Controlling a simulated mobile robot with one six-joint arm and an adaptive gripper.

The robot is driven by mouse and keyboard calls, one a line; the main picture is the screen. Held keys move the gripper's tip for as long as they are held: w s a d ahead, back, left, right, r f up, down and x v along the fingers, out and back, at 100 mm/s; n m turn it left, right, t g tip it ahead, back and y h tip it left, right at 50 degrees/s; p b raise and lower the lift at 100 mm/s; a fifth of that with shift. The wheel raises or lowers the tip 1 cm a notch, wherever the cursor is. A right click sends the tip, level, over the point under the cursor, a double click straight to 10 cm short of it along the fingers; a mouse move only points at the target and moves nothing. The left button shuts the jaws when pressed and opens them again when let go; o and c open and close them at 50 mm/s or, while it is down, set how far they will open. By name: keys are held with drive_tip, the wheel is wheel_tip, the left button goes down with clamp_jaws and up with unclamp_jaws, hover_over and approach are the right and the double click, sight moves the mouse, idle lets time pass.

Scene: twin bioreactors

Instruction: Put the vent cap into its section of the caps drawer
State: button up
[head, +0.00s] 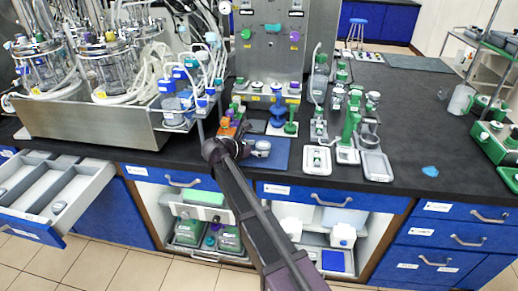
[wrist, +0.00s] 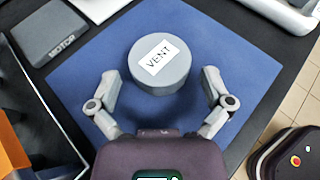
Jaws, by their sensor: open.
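The vent cap (wrist: 160,65) is a grey round cap with a white label reading VENT on top. It sits on a blue mat (wrist: 80,60) on the black bench, and shows in the head view (head: 262,148). My gripper (wrist: 162,82) is open, one finger on each side of the near part of the cap, with a visible gap on both sides. In the head view my gripper (head: 246,149) is just left of the cap. An open drawer (head: 92,190) with grey lengthwise sections is at the far left; its labels are too small to read.
A grey block marked MOTOR (wrist: 62,30) lies at the mat's upper left in the wrist view. Bioreactor vessels (head: 105,65) stand at the left of the bench. Green fittings (head: 352,125) stand right of the mat. Open cabinet shelves (head: 210,215) are below the bench.

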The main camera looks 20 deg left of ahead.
drive_tip(key=shift+r, duration=0.1)
drive_tip(key=shift+r, duration=0.1)
drive_tip(key=p+v, duration=0.5)
drive_tip(key=v, duration=0.7)
idle(0.4)
